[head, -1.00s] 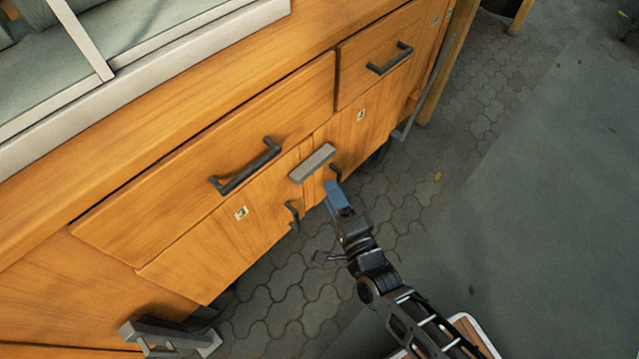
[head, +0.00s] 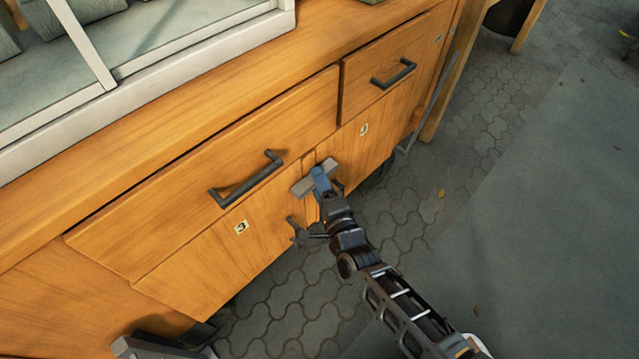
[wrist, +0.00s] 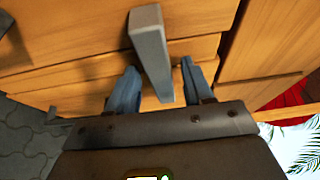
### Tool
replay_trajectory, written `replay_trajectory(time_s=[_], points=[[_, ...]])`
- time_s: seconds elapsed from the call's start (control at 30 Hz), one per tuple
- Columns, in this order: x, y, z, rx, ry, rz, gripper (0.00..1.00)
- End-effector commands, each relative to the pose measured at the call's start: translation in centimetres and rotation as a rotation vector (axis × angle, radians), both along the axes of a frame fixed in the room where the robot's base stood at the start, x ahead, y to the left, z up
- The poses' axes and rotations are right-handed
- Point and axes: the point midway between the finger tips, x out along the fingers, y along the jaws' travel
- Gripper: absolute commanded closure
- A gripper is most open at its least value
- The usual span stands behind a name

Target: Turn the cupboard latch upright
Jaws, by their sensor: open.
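The cupboard latch (head: 302,187) is a grey bar on the seam between the two doors, just under the drawers. In the head view it lies across the seam, tilted up to the right, and my gripper hides its middle. In the wrist view the latch (wrist: 151,50) stands between the two blue fingers. My gripper (head: 320,179) is at the latch, with its fingers (wrist: 154,80) open on either side of the bar. A gap shows between the bar and each finger, wider on the right. Whether the fingertips touch the door cannot be told.
The wooden cupboard (head: 110,215) has a dark left drawer handle (head: 246,180) above the latch and a right drawer handle (head: 394,74). A dark door handle (head: 291,222) is close to my wrist. Paved floor (head: 290,310) lies open in front.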

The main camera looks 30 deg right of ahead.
Motion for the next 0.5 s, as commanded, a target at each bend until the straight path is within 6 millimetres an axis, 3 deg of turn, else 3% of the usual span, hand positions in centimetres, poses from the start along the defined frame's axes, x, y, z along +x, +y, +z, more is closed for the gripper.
replay_trajectory(time_s=[0.07, 0.5], points=[[-0.02, -0.01, 0.0, 0.0, 0.0, 0.0, 0.49], [-0.05, -0.01, 0.0, -0.001, 0.0, 0.0, 0.91]])
